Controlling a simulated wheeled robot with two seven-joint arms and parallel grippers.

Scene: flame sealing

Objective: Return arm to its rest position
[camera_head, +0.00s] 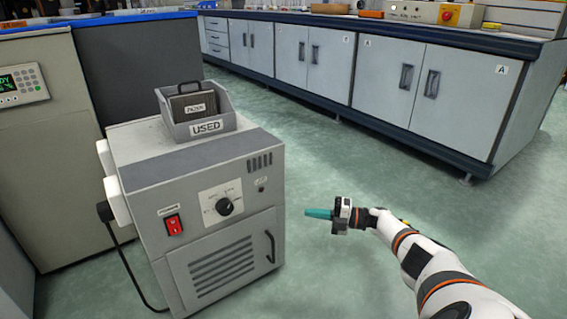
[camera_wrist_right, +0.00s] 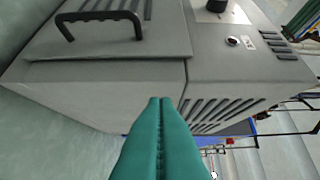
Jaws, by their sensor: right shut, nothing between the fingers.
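My right arm comes in from the lower right in the head view. Its gripper (camera_head: 318,213) has teal fingers and hangs in free air to the right of a grey machine. In the right wrist view the teal fingers (camera_wrist_right: 160,102) lie together, shut with nothing between them. The grey machine (camera_head: 225,262) has a black knob (camera_head: 224,207), a red switch (camera_head: 173,225), a vented door and a dark handle (camera_head: 270,246). The handle also shows in the right wrist view (camera_wrist_right: 98,15). My left gripper is in no view.
A grey bin (camera_head: 207,128) labelled USED stands on the machine and holds a dark framed filter (camera_head: 194,105). A beige cabinet (camera_head: 50,150) with a keypad stands at left. A long bench with cupboards (camera_head: 385,85) runs along the back. The green floor (camera_head: 330,150) between is clear.

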